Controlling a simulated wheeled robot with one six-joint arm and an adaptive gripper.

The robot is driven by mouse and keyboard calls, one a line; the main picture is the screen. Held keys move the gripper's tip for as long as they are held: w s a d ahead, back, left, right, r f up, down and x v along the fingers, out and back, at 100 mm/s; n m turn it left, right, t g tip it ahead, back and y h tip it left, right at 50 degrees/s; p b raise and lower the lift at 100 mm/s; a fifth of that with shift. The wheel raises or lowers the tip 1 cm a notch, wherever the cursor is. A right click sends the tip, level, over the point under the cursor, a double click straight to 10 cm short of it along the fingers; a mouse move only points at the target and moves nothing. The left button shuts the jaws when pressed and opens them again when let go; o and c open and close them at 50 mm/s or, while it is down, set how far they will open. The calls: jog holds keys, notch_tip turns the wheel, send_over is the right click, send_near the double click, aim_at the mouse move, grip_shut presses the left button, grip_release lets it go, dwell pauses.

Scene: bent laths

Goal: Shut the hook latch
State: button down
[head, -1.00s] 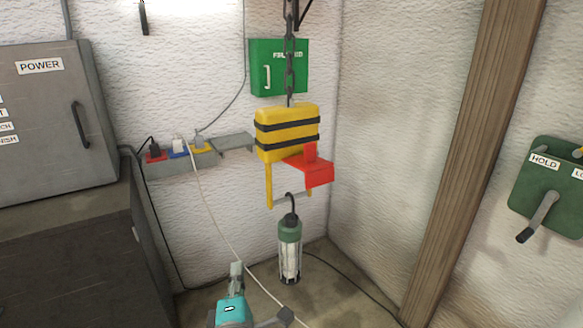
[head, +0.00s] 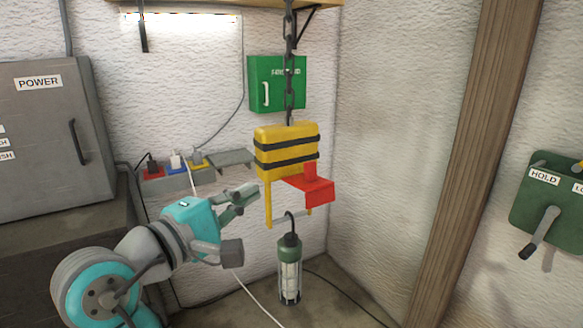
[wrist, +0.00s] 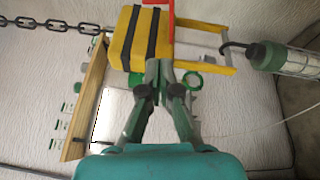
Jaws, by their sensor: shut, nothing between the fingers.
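A yellow block (head: 287,134) with black bands hangs from a dark chain (head: 291,72). A red bent plate (head: 319,191) sticks out at its lower right, and a yellow arm (head: 268,206) drops at its lower left. A grey bar (head: 291,218) crosses below; a caged green lamp (head: 290,262) hangs there by a dark hook. In the wrist view the block (wrist: 139,38), part of the red plate (wrist: 168,20) and the lamp (wrist: 285,57) show. My gripper (head: 247,191) is shut and empty, left of the yellow arm; contact cannot be told.
A grey POWER cabinet (head: 40,135) stands at the left. A ledge with coloured plugs (head: 178,165) and a green box (head: 277,82) are on the back wall. A wooden post (head: 470,150) and a green HOLD panel (head: 548,205) with a lever are at the right.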

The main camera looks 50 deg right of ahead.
aim_at(292, 182)
jog(key=r, duration=0.1)
jog(key=s+m+g, duration=0.1)
jog(key=s+r, duration=0.1)
jog(key=shift+a+r+g+y, duration=0.25)
jog(key=shift+r+g+y, duration=0.1)
jog(key=shift+g+y, duration=0.05)
jog(key=shift+d, duration=0.1)
jog(key=d, duration=0.9)
jog(key=shift+w+d+f, duration=0.25)
jog(key=shift+w+d, duration=0.05)
jog(key=shift+d, duration=0.1)
